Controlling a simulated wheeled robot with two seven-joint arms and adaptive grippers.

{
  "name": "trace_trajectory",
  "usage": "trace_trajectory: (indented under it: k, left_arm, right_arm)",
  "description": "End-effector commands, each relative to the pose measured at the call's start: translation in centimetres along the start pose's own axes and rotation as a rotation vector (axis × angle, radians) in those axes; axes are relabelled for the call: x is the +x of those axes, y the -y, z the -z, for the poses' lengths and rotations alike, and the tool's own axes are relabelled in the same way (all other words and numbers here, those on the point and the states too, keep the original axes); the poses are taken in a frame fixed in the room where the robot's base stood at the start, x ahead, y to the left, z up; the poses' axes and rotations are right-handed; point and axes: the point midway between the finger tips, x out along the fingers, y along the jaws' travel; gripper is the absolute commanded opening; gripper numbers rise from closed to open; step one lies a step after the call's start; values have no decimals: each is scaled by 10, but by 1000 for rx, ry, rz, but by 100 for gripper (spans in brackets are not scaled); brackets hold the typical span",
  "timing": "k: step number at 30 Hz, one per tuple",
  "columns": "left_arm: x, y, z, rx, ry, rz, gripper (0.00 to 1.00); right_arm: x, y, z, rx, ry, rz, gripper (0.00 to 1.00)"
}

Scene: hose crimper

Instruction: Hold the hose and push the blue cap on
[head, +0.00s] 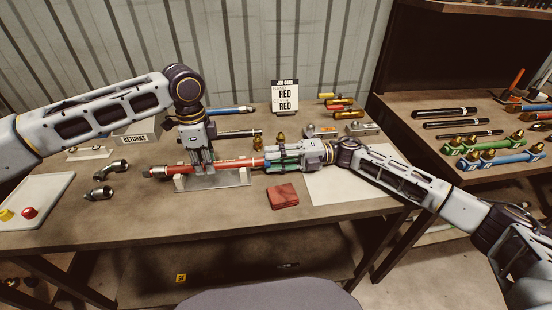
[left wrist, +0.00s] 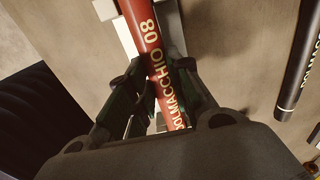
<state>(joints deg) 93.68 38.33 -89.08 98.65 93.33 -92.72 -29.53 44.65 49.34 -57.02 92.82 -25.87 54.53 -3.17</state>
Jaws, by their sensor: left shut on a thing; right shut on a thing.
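The red hose (head: 233,163) lies level across a white cradle (head: 222,180) on the bench, a metal fitting at its left end. My left gripper (head: 203,168) points down and is shut on the hose near its middle. In the left wrist view the hose (left wrist: 143,32), with pale lettering, runs between the fingers of this gripper (left wrist: 152,100). My right gripper (head: 272,159) reaches in from the right, level, at the hose's right end. It is shut on a small blue piece, seemingly the blue cap, mostly hidden by the fingers. I cannot tell whether it touches the hose.
A red block (head: 283,196) lies in front of my right gripper. A job card (head: 285,96) reading RED stands behind. Metal elbow fittings (head: 105,180) lie to the left, beside a white tray (head: 45,190) with yellow and red caps. Other hoses lie at the back and on the right bench.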

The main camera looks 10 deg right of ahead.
Motion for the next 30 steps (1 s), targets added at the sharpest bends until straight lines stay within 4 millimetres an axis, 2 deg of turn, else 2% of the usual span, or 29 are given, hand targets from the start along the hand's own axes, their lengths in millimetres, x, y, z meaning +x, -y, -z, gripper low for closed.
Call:
trace_trajectory:
  k: [23, 24, 28, 30]
  left_arm:
    - [0, 0, 1, 2, -2, 1, 0]
    - [0, 0, 1, 2, -2, 1, 0]
    - [0, 0, 1, 1, -1, 0, 0]
    - [0, 0, 1, 1, -1, 0, 0]
  right_arm:
    - [12, 0, 0, -1, -1, 0, 8]
    - [12, 0, 0, -1, -1, 0, 35]
    - [12, 0, 0, -1, 0, 0, 52]
    - [12, 0, 0, -1, 0, 0, 55]
